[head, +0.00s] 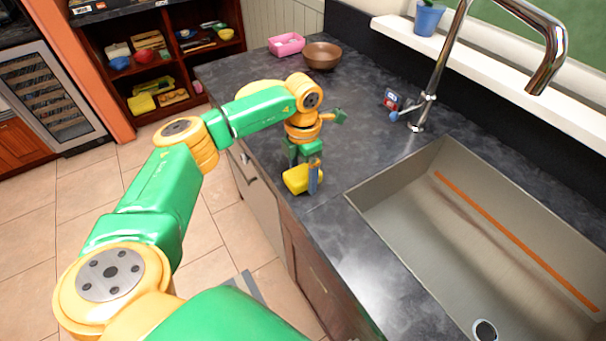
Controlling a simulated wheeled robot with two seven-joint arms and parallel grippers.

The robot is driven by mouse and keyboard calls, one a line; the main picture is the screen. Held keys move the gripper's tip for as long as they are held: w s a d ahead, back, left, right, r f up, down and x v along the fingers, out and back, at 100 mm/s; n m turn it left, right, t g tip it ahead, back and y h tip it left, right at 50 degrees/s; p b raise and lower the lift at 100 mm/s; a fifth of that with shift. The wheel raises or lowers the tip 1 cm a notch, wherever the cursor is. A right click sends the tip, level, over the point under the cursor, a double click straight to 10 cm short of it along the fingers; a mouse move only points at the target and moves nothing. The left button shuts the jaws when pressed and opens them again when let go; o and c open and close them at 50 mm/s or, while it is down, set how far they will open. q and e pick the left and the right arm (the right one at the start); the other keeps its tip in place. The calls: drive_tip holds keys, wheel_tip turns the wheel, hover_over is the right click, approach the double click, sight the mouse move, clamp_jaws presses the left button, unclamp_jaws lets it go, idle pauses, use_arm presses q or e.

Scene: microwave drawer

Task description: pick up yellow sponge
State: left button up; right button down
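The yellow sponge (296,180) is at the front edge of the dark counter, left of the sink. My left gripper (314,178) points down at it. One grey finger covers part of the sponge's right side, with yellow showing on both sides of the finger. The other finger is hidden, so I cannot tell whether the gripper is closed on the sponge. I also cannot tell whether the sponge touches the counter. My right gripper is not in view.
The sink (480,240) is at the right under a tall faucet (440,75). A brown bowl (322,56) and a pink container (286,44) stand at the far end of the counter (375,140). An open shelf (150,60) holds several items at the back left.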

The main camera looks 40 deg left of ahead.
sight(303, 176)
use_arm(q)
drive_tip(key=shift+s+d+r, duration=0.1)
drive_tip(key=shift+s+r, duration=0.1)
drive_tip(key=c, duration=1)
drive_tip(key=shift+o, duration=0.2)
drive_tip(key=shift+w+f, duration=0.1)
drive_tip(key=shift+w+r+b, duration=0.1)
drive_tip(key=shift+r+b, duration=0.3)
drive_tip(key=shift+b, duration=0.05)
drive_tip(key=r, duration=0.1)
drive_tip(key=r+b, duration=0.1)
drive_tip(key=s+r, duration=0.1)
drive_tip(key=shift+d+r+b, duration=0.25)
drive_tip(key=shift+d+b, duration=0.1)
drive_tip(key=s+d+r, duration=0.2)
drive_tip(key=s+r, duration=0.1)
drive_tip(key=s+d+r, duration=0.3)
drive_tip(key=s, duration=0.1)
drive_tip(key=s+d+r+b, duration=0.1)
drive_tip(key=s+d+r, duration=0.1)
drive_tip(key=s, duration=0.1)
drive_tip(key=shift+s+d+r, duration=0.25)
drive_tip(key=shift+d+r, duration=0.05)
drive_tip(key=shift+r, duration=0.1)
